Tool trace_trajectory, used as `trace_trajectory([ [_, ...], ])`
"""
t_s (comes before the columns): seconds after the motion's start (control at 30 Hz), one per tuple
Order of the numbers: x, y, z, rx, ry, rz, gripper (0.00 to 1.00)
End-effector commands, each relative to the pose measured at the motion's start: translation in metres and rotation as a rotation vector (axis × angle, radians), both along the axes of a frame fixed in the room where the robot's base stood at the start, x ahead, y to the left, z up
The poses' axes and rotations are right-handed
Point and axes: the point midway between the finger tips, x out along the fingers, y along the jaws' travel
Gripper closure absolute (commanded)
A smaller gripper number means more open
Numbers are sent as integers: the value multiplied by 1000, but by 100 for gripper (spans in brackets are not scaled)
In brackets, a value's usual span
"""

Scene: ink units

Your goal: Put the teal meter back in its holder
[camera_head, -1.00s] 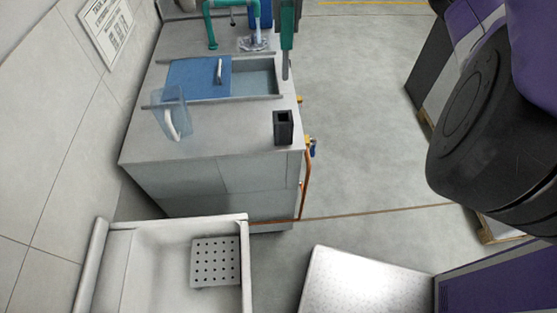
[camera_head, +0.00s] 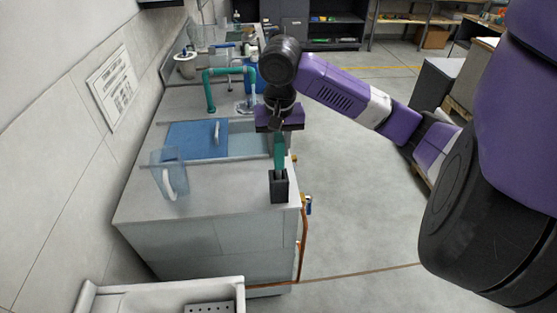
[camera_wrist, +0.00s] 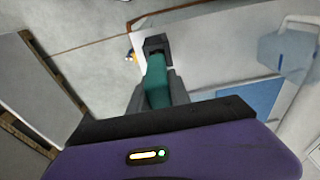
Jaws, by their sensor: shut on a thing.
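The teal meter (camera_head: 280,150) is upright in my gripper (camera_head: 280,138), above the worktop's right edge. The black holder (camera_head: 279,188) is a small upright open-topped box on the worktop's near right corner. In the head view the meter's lower end meets the holder's top opening; I cannot tell whether it is inside or just above. In the wrist view the meter (camera_wrist: 157,82) sits between the dark fingers (camera_wrist: 157,95), pointing toward the holder (camera_wrist: 156,42). The fingers hide part of the meter.
A clear pitcher (camera_head: 168,175) stands on the worktop (camera_head: 225,190) to the left. Behind are a blue cover (camera_head: 195,138) on a basin and a teal tap (camera_head: 208,90). A white sink (camera_head: 165,298) is in front. Pipe and valves (camera_head: 304,205) stick out at right.

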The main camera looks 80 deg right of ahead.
Motion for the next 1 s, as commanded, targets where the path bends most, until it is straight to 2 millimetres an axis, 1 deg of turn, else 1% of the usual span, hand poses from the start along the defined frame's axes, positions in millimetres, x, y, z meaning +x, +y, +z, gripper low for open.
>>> trace_trajectory([
  [0.07, -1, 0, -4, 1, 1, -1, 100],
  [0.3, -1, 0, -34, 2, 2, -1, 100],
  [0.37, -1, 0, -39, 1, 0, -1, 100],
  [0.73, 0, 0, -44, 1, -1, 0, 100],
  [0.77, 0, 0, -44, 1, 0, 0, 73],
  [0.8, 0, 0, -43, 0, 0, 0, 65],
  [0.83, 0, 0, -43, 0, 0, 0, 59],
  [0.87, 0, 0, -43, 0, 0, 0, 55],
  [1.0, 0, 0, -43, 0, 0, 0, 55],
])
